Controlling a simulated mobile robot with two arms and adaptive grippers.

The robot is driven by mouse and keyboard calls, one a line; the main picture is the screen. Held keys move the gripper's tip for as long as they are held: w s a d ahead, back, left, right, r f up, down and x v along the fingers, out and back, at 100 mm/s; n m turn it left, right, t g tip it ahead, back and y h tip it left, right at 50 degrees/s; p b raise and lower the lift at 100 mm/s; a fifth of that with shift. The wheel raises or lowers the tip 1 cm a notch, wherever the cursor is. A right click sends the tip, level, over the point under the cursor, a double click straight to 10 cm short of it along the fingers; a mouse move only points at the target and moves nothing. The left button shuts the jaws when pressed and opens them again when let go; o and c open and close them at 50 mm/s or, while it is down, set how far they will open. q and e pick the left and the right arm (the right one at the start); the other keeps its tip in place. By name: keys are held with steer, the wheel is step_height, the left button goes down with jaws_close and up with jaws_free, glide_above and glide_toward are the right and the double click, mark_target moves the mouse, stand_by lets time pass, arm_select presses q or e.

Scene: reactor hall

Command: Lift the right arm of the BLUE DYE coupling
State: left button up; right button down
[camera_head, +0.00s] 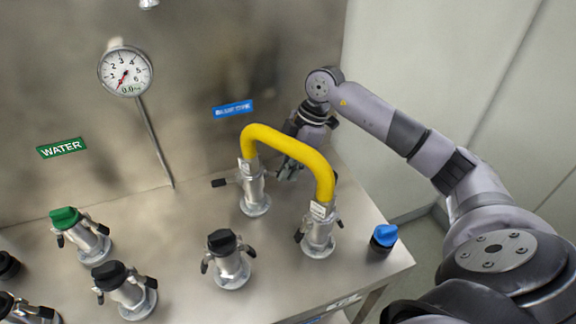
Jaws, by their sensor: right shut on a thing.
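The BLUE DYE coupling (254,192) is a silver fitting on the steel bench under the blue BLUE DYE label (232,109). One end of a yellow hose (288,147) sits upright on it. Its black left arm (222,183) sticks out level to the left. My right gripper (290,168) is at the coupling's right side, shut on its right arm; the hose and the gripper mostly hide that arm. My left gripper is not in view.
The hose's other end is on a second silver coupling (319,238) in front. A black-capped coupling (228,262) and a blue cap (384,236) stand nearby. Green-capped and black-capped fittings fill the left. A pressure gauge (126,72) is on the steel back wall.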

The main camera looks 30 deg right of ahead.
step_height(320, 180, up, 2)
steer(key=h+p, duration=0.2)
steer(key=p, duration=0.3)
steer(key=shift+a+r+g+h, duration=0.1)
steer(key=shift+a+g+h, duration=0.05)
steer(key=shift+g+h, duration=0.25)
steer(key=shift+h, duration=0.5)
steer(key=c, duration=1.5)
jaws_free()
steer(key=r, duration=1.1)
steer(key=shift+d+r, duration=0.2)
steer(key=shift+r, duration=0.2)
steer(key=shift+c, duration=0.3)
